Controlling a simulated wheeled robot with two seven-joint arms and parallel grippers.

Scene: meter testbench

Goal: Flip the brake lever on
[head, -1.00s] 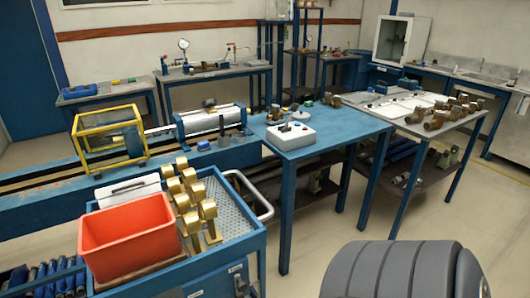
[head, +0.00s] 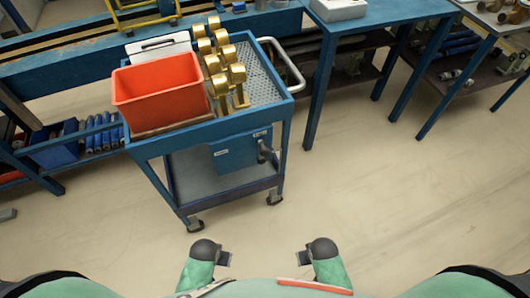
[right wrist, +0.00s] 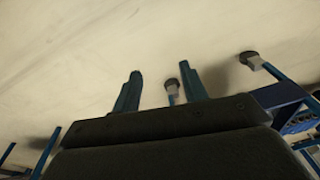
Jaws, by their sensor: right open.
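A blue box (head: 238,154) with small labels sits under the top tray of the blue cart (head: 172,146). A grey lever (head: 266,153), which looks like the brake lever, is at the box's right end; its exact setting is too small to tell. My left gripper (head: 226,258) and right gripper (head: 302,257) are low in the head view, near my body and apart from the cart. In the right wrist view my right gripper (right wrist: 160,88) has its two fingers apart with nothing between them. Whether the left jaws are open does not show.
The cart carries a red bin (head: 158,92) and several brass meters (head: 228,60), and stands on casters (head: 275,197). A white bent handle (head: 290,68) sticks out at its right. A blue table (head: 385,35) stands behind right. The floor (head: 390,200) between me and the cart is clear.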

